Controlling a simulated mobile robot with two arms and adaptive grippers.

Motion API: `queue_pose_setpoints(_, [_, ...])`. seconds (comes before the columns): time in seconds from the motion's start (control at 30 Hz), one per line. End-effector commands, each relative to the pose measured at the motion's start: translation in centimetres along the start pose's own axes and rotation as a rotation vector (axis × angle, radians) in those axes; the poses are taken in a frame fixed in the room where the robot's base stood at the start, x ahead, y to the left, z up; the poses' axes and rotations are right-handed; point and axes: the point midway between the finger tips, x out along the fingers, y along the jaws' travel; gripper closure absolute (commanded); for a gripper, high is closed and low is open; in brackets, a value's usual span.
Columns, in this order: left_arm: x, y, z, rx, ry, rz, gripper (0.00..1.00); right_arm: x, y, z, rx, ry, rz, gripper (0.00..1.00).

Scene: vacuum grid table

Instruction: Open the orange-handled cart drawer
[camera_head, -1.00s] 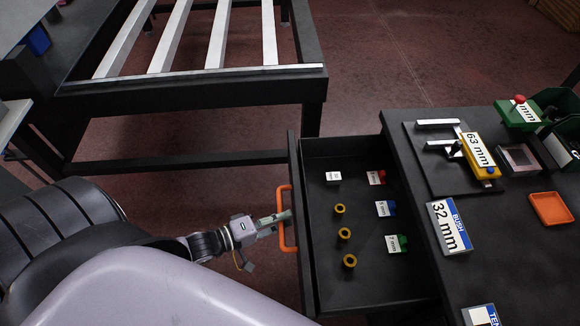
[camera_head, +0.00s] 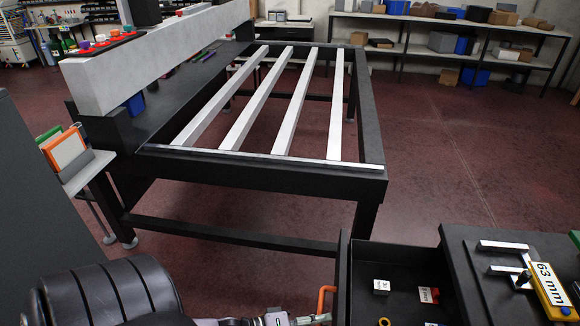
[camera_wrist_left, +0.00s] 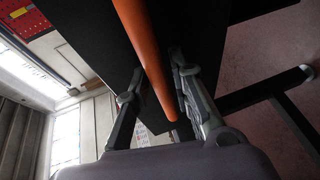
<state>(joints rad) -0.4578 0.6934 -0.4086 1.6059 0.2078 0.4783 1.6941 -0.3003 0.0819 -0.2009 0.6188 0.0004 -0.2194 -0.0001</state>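The cart drawer (camera_head: 398,258) stands pulled out at the lower right of the head view, its lower part cut off by the frame. Its orange handle (camera_head: 325,300) is on the drawer's left face and partly cut off; it crosses the left wrist view (camera_wrist_left: 147,55) as a bar. My left gripper (camera_wrist_left: 155,98) has its two fingers apart, one on each side of the handle. The right finger is close to the bar, and a gap shows at the left finger; contact is unclear. In the head view only its top edge shows at the bottom. My right gripper is not in view.
A black frame table (camera_head: 290,178) with pale slats stands beyond the drawer. The cart top (camera_head: 480,295) carries a yellow 63 mm gauge (camera_head: 548,285). The drawer holds labelled pieces (camera_head: 381,287). Red floor (camera_head: 430,165) is clear between table and back shelves (camera_head: 440,20).

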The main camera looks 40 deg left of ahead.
Motion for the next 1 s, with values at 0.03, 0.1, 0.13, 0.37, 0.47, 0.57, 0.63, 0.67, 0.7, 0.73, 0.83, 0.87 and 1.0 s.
queue_pose_setpoints(0.03, [-0.5, -0.1, 0.0, 0.0, -0.001, -0.002, 0.79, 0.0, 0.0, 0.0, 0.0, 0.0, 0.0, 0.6])
queue_pose_setpoints(0.1, [-1.4, -0.1, 0.1, 0.0, -0.001, -0.004, 0.79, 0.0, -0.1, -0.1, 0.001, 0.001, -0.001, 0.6])
queue_pose_setpoints(0.13, [-1.9, -0.1, 0.1, 0.0, -0.002, -0.005, 0.79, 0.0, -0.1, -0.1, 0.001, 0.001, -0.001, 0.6])
queue_pose_setpoints(0.37, [-6.8, -0.2, 0.1, -0.001, -0.002, -0.006, 0.79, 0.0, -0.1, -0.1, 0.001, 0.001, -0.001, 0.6])
queue_pose_setpoints(0.47, [-8.7, -0.1, 0.0, 0.001, -0.001, -0.006, 0.79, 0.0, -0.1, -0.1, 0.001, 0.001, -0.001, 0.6])
queue_pose_setpoints(0.57, [-10.2, -0.1, 0.0, 0.001, -0.001, -0.005, 0.79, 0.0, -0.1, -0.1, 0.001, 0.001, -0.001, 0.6])
queue_pose_setpoints(0.63, [-10.9, -0.1, -0.1, 0.001, 0.0, -0.003, 0.79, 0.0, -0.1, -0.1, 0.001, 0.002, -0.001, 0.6])
queue_pose_setpoints(0.67, [-11.2, -0.1, -0.1, 0.001, 0.0, -0.003, 0.79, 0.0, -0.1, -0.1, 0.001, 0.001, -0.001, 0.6])
queue_pose_setpoints(0.7, [-11.4, -0.1, -0.1, 0.001, 0.0, -0.002, 0.79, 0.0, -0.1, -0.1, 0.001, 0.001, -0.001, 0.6])
queue_pose_setpoints(0.73, [-11.6, 0.0, -0.1, 0.001, 0.0, -0.001, 0.79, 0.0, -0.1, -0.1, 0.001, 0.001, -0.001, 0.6])
queue_pose_setpoints(0.83, [-11.8, 0.0, -0.1, 0.002, 0.0, 0.0, 0.79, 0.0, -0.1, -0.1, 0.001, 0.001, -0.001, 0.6])
queue_pose_setpoints(0.87, [-11.8, 0.0, -0.1, 0.002, 0.001, 0.0, 0.79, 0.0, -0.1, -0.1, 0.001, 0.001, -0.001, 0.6])
queue_pose_setpoints(1.0, [-11.8, 0.0, -0.1, 0.002, 0.001, 0.0, 0.79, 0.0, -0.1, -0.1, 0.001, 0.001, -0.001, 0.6])
